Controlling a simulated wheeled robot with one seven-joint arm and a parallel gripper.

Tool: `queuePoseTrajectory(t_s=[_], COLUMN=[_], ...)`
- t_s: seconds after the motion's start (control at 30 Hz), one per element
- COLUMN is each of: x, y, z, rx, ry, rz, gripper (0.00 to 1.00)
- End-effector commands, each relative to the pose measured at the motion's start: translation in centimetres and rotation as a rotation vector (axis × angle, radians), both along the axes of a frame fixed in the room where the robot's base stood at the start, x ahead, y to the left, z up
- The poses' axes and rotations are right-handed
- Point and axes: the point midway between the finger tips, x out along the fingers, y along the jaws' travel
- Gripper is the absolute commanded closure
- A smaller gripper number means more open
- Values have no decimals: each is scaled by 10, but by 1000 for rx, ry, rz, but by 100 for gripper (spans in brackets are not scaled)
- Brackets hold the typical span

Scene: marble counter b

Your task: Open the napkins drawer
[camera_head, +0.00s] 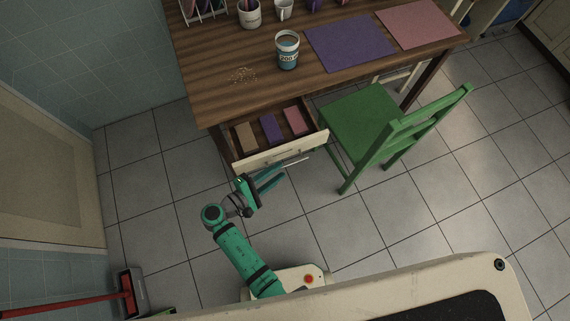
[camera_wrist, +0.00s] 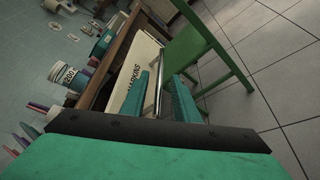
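The napkins drawer (camera_head: 281,151) under the wooden table is pulled out, showing tan, purple and pink napkin stacks (camera_head: 268,128) inside. Its cream front, lettered with a partly hidden word ending in "APKINS", shows in the wrist view (camera_wrist: 138,62). A thin metal bar handle (camera_head: 294,161) runs along the front and also shows in the wrist view (camera_wrist: 159,84). My teal gripper (camera_head: 278,176) is just in front of the drawer. Its two fingers (camera_wrist: 161,80) stand apart, with the bar seen between them in the wrist view. I cannot tell whether either finger touches it.
A green chair (camera_head: 375,125) stands close to the drawer's right side. On the wooden table (camera_head: 225,95) are a can (camera_head: 287,50), crumbs (camera_head: 242,74), a purple mat (camera_head: 349,42) and a pink mat (camera_head: 416,23).

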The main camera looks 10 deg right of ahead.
Motion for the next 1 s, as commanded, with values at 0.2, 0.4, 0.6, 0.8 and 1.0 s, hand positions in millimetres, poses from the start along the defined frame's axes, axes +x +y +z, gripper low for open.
queuePoseTrajectory(t_s=[0.2,0.4,0.6,0.8,1.0], x=[-16,-23,-24,-23,-23], y=[30,40,41,41,41], z=[8,10,10,10,10], rx=[1,1,0,0,0], ry=[-2,-1,-1,-1,-1], rz=[3,1,0,0,0], gripper=[72,72,72,72,72])
